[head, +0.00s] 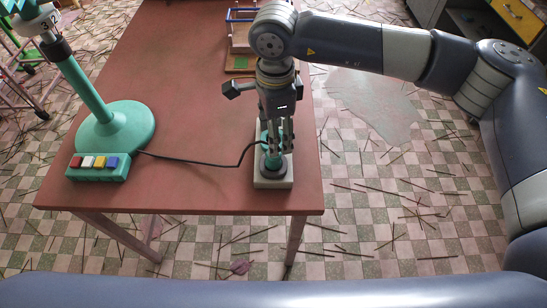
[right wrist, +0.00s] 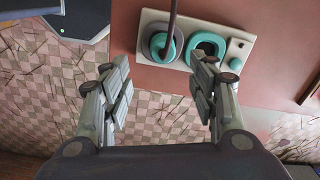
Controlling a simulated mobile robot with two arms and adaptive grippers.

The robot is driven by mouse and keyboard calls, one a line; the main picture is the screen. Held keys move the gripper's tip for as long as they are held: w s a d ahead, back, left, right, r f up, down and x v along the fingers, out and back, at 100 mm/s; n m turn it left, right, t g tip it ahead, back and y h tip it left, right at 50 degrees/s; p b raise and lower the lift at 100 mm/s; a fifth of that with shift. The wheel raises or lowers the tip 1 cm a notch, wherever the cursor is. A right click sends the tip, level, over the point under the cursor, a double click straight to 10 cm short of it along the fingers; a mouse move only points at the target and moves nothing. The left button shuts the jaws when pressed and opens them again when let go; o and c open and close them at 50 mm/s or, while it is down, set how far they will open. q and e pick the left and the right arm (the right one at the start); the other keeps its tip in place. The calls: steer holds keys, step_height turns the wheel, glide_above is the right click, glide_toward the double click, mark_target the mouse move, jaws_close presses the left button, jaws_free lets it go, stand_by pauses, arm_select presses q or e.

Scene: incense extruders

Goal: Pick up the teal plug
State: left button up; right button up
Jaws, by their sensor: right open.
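The teal plug (right wrist: 162,43) shows in the right wrist view as a round teal part within a grey ring, with a dark cable rising from it. It sits at the left of a pale box (right wrist: 222,60), beside an empty-looking teal ring (right wrist: 208,45). My right gripper (right wrist: 160,76) is open, its fingers spread below the plug in that view, with nothing between the tips. In the head view the right gripper (head: 279,148) points down over the pale box (head: 272,183) and partly hides the plug. My left gripper is not in view.
A teal button box (head: 98,168) and a teal stand (head: 120,130) are at the left of the red table (head: 195,120). A black cable (head: 195,162) crosses from the button box. A rack (head: 240,62) stands behind. The table's middle is largely clear.

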steer(key=p, duration=0.1)
glide_above(274, 164)
steer(key=w, duration=0.2)
steer(key=f, duration=0.4)
steer(key=shift+s+d+f, duration=0.1)
steer(key=shift+s+f, duration=0.15)
steer(key=shift+f, duration=0.05)
steer(key=f+p, duration=0.1)
steer(key=f, duration=0.1)
steer(key=f+p, duration=0.2)
steer(key=shift+w+f, duration=0.2)
steer(key=shift+f, duration=0.5)
steer(key=c, duration=1.2)
